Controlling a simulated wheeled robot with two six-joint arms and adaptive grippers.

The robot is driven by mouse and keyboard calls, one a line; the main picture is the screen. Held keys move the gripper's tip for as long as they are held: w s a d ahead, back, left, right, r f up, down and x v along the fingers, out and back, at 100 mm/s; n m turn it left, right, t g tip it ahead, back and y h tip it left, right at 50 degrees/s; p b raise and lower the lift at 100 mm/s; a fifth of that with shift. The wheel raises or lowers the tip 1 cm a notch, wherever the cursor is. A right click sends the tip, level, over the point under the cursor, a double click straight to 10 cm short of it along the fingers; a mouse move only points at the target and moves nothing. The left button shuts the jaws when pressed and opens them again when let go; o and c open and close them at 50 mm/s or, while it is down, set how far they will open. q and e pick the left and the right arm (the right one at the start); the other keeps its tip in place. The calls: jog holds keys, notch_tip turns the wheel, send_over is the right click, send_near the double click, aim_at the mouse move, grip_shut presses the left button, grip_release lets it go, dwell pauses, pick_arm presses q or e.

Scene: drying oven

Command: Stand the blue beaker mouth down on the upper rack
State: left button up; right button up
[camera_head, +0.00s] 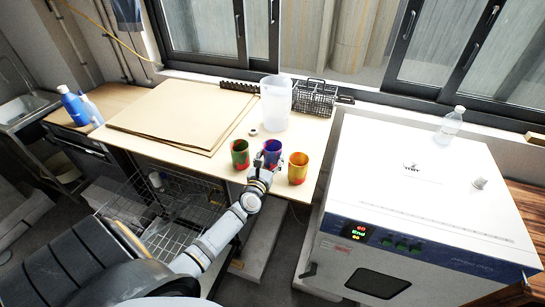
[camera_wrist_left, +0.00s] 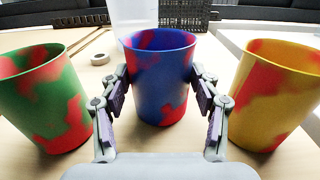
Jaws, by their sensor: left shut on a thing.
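The blue beaker (camera_head: 272,150) with red patches stands upright, mouth up, on the wooden table, between two other beakers. My left gripper (camera_head: 264,164) reaches it from the front and is shut on it, one finger on each side. The left wrist view shows the blue beaker (camera_wrist_left: 160,80) between the fingers, its rim above them. The white drying oven (camera_head: 430,190) stands to the right with its front closed; its inside is hidden and I see no upper rack in it. My right gripper is not in view.
A green-red beaker (camera_head: 240,154) stands close on the left and a yellow-red one (camera_head: 298,168) close on the right. Behind are a clear plastic jug (camera_head: 275,105) and a black basket (camera_head: 315,98). Brown sheets (camera_head: 180,112) cover the table's left. A bottle (camera_head: 450,125) stands on the oven.

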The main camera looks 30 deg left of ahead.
aim_at(269, 149)
pick_arm(q)
jog(key=shift+c, duration=0.8)
jog(key=shift+r+p, duration=0.35)
jog(key=shift+r, duration=0.15)
jog(key=r+p, duration=0.1)
jog(key=r, duration=0.1)
jog(key=r+p, duration=0.1)
jog(key=shift+s+r+p, duration=0.35)
jog(key=shift+s+r, duration=0.05)
jog(key=s+r+p, duration=0.1)
jog(key=s+r, duration=0.3)
jog(key=s, duration=0.2)
jog(key=s+a+r+p, duration=0.1)
jog(key=s+r, duration=0.3)
jog(key=s, duration=0.3)
jog(key=shift+s+r, duration=0.1)
jog(key=shift+s, duration=0.05)
jog(key=shift+r+p, duration=0.65)
jog(key=shift+p, duration=0.35)
